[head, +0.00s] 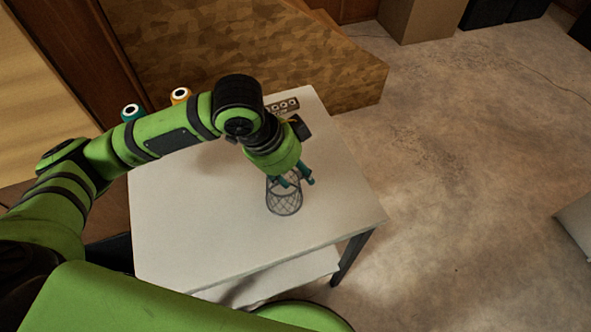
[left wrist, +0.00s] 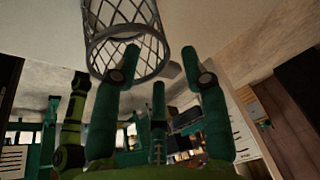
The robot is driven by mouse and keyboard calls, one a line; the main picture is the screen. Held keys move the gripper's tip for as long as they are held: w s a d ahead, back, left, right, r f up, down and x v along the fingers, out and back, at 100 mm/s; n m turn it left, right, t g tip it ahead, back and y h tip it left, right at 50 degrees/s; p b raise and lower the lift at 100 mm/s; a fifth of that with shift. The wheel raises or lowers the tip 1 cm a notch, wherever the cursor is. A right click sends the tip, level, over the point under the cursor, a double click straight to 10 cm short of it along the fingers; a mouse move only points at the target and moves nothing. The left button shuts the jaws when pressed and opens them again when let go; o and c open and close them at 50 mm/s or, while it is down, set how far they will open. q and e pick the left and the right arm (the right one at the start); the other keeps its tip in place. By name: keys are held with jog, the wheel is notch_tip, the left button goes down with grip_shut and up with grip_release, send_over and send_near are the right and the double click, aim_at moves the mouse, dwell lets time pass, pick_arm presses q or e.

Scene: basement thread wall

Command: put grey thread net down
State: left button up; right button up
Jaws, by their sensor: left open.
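The grey thread net (head: 284,203), a see-through mesh basket, is over the white table top (head: 215,225), right of its middle. It appears to stand upright there. My left gripper (head: 299,180), with teal fingers, reaches down at the net's upper rim. In the left wrist view the net (left wrist: 112,42) is at the top. The gripper's fingers (left wrist: 162,62) are spread apart there; the left one overlaps the net's rim, and the right one is clear of it. I cannot tell whether a finger touches the mesh. My right gripper is not in view.
A teal spool (head: 131,112) and an orange spool (head: 180,96) are behind my left arm. A grey piece with holes (head: 282,105) is at the table's back edge. The table's front and left are clear. A patterned wooden side (head: 270,55) rises behind.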

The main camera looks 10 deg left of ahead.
pick_arm(q)
jog(key=p+v, duration=0.1)
jog(key=v, duration=1)
jog(key=shift+r, duration=0.15)
jog(key=shift+s, duration=0.15)
